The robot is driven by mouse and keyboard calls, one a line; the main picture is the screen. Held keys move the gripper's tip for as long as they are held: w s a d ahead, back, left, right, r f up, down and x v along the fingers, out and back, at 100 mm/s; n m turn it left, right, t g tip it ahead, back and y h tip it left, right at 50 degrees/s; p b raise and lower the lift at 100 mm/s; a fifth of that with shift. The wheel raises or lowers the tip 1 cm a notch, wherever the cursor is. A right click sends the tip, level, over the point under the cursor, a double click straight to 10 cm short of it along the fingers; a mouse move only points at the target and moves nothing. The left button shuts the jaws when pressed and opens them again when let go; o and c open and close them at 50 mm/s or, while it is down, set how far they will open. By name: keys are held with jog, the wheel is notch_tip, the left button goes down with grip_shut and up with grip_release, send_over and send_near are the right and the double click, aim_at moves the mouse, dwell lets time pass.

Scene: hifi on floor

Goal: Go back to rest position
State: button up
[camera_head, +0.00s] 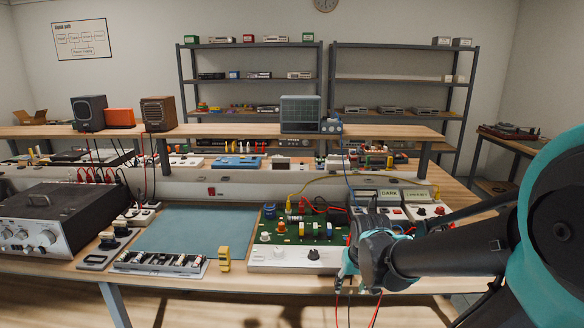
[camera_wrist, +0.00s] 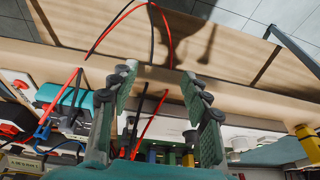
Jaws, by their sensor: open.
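My gripper (camera_head: 362,262) is at the right of the head view, in front of the workbench (camera_head: 60,265) edge and to the right of the green circuit board (camera_head: 285,238). In the wrist view my gripper (camera_wrist: 160,100) shows two grey fingers with green pads, spread apart. No object is held between the pads. Red and black cables (camera_wrist: 150,125) run past and behind the fingers; I cannot tell whether they touch them. My arm hides part of the bench's right side.
A grey amplifier (camera_head: 55,220) stands at the left, beside a teal mat (camera_head: 195,230). A yellow tool (camera_head: 224,258) stands by the mat's front edge. Meters (camera_head: 392,196) stand behind my gripper. A raised shelf with speakers (camera_head: 89,112) and an oscilloscope (camera_head: 300,113) runs behind.

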jog(key=s+d+f, duration=0.2)
jog(key=s+f, duration=0.1)
jog(key=s, duration=0.1)
jog(key=shift+s+d+f+t, duration=0.2)
jog(key=shift+s+d+t, duration=0.15)
jog(key=shift+t, duration=0.05)
dwell(0.8)
